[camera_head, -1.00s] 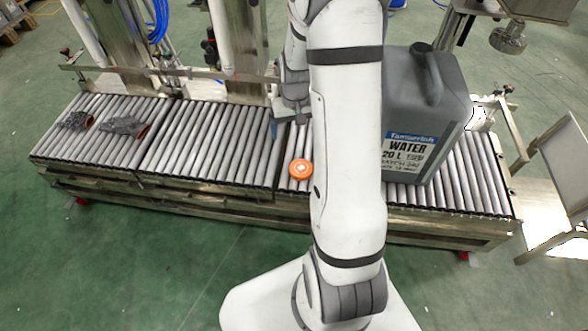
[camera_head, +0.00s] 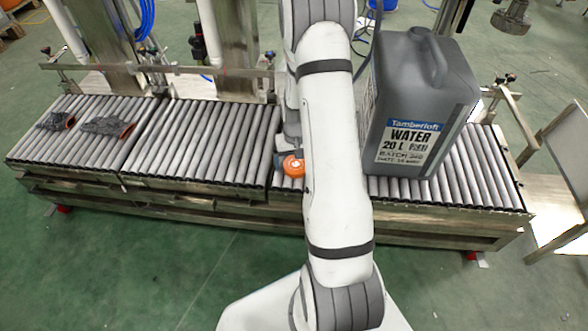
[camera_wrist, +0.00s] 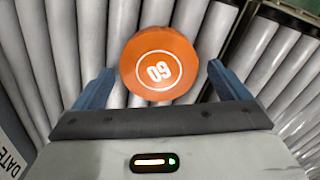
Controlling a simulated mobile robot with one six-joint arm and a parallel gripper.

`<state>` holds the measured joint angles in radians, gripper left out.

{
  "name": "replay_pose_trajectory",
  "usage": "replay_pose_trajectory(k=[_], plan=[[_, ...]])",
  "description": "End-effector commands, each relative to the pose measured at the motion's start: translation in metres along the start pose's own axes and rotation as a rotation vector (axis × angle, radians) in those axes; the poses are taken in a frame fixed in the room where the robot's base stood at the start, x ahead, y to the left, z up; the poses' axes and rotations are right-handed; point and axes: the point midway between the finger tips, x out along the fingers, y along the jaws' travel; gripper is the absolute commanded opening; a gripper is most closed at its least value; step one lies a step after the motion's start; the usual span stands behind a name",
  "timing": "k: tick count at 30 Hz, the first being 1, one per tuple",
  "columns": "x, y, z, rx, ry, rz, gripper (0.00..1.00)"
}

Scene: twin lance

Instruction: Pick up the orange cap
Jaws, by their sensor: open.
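The orange cap (camera_head: 293,166) lies on the roller conveyor, just left of my arm in the head view. In the wrist view the cap (camera_wrist: 159,62) is a round orange disc with a white ring and number. My gripper (camera_wrist: 158,85) is open, with one blue finger on each side of the cap and gaps between. In the head view my gripper (camera_head: 291,160) is mostly hidden by my arm and beside the cap. I cannot tell the exact height between the fingers and the rollers.
A grey water canister (camera_head: 418,105) stands on the conveyor (camera_head: 205,150) right of my arm. Dark gloves (camera_head: 108,127) lie on the left rollers. Metal posts and a rail stand behind the conveyor.

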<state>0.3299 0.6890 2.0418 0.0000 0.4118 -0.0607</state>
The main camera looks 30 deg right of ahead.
Motion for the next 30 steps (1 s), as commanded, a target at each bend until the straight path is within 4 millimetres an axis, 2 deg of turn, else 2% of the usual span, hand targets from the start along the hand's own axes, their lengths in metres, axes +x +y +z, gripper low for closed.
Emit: replay_pose_trajectory(k=[7,24,30], plan=[[0.0029,0.0004,-0.0004,0.000,0.001,0.000,0.95],[0.0027,0.0010,-0.0002,0.002,0.001,0.000,0.48],[0.0025,0.0012,-0.0003,0.002,0.001,0.000,0.47]])
